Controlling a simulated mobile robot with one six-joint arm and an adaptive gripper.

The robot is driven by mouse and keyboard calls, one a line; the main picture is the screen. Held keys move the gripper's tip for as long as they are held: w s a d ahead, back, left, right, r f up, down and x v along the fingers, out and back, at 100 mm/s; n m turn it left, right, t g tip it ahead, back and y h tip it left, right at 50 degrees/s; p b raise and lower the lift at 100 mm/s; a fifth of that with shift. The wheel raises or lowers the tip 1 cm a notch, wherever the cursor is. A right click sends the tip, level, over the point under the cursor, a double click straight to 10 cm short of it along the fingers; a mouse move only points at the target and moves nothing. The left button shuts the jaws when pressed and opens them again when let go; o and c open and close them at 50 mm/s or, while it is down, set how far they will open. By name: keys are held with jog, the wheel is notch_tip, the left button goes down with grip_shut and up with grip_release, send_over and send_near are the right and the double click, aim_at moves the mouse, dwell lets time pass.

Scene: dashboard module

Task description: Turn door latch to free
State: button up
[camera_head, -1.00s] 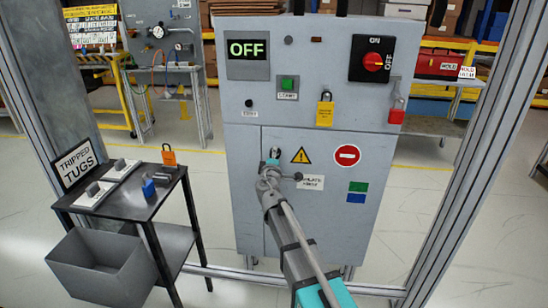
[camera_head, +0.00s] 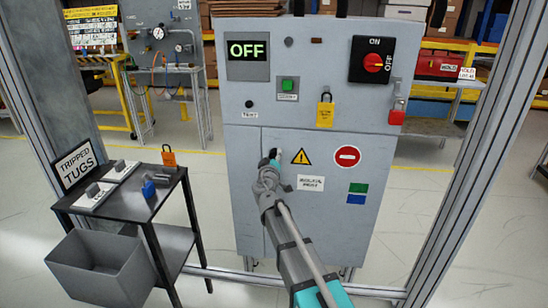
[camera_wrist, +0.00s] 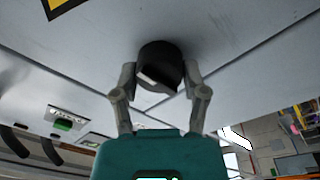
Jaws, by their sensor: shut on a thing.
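The door latch is a dark round knob (camera_wrist: 160,62) on the grey cabinet door (camera_head: 300,225). In the wrist view my gripper (camera_wrist: 160,78) has one finger on each side of the knob and is shut on it. In the head view my gripper (camera_head: 270,163) is at the door's upper left, beside the yellow warning triangle (camera_head: 301,156). My wrist and gripper largely hide the latch there, so its exact angle cannot be told.
The cabinet display (camera_head: 248,50) reads OFF. A red rotary switch (camera_head: 374,62) is at the upper right, with a yellow tag (camera_head: 325,114) and red lock (camera_head: 397,115) below. A black side table (camera_head: 140,195) and grey bin (camera_head: 100,268) stand left. Metal posts flank the cabinet.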

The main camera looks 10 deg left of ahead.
dwell(0.3)
jog(key=o, duration=1.2)
jog(key=shift+c, duration=0.2)
jog(key=shift+n, duration=0.5)
